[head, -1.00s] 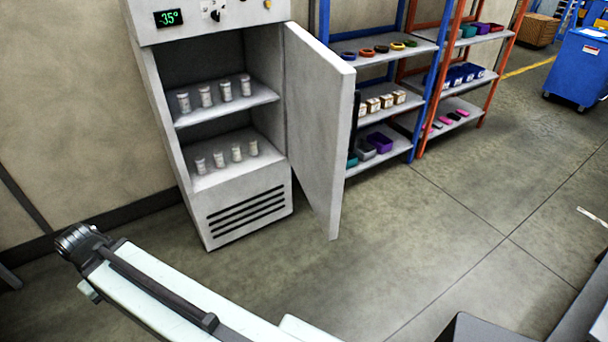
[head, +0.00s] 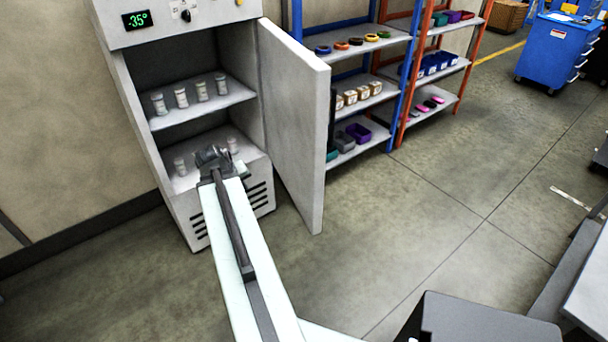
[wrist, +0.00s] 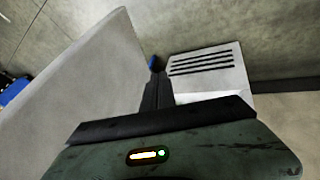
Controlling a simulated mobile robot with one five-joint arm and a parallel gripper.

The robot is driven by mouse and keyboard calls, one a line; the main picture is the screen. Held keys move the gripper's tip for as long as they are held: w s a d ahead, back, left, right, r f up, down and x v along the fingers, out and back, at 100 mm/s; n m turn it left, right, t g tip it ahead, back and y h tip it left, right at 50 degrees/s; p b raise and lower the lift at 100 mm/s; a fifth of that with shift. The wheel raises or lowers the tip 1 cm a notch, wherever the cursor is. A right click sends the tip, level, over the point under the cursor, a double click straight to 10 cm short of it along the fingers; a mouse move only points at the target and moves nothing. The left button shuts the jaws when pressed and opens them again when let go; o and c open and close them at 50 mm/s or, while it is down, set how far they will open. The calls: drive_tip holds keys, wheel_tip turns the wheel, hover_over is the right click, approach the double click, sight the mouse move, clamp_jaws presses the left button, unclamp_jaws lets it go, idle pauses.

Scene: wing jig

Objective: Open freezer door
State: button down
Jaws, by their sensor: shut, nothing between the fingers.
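The grey-white freezer (head: 183,30) stands at the left in the head view, with a green "-35°" display. Its door (head: 292,125) stands open, swung out to the right, and the shelves inside show. My gripper (head: 208,154) is in front of the lower part of the opening, left of the door, and hides part of the lower shelf. In the wrist view the shut fingers (wrist: 154,88) lie between the door (wrist: 90,85) at the left and the vented freezer base (wrist: 215,75) at the right. The fingers are empty. I cannot tell whether they touch the door.
White jars (head: 181,97) stand on the freezer shelves. A blue rack (head: 402,95) and an orange rack (head: 414,78) with small bins stand right of the door. A blue cart (head: 556,50) is at the far right. The floor (head: 400,230) in front of the racks is clear.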

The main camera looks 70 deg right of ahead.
drive_tip(key=s+d+r+m+g+h, duration=0.1)
drive_tip(key=s+d+r+m, duration=0.1)
drive_tip(key=s+d, duration=0.8)
drive_tip(key=b, duration=0.8)
approach(308, 179)
drive_tip(key=x, duration=0.4)
drive_tip(key=shift+w+d+f, duration=0.1)
drive_tip(key=shift+w+f, duration=0.1)
drive_tip(key=shift+f, duration=0.05)
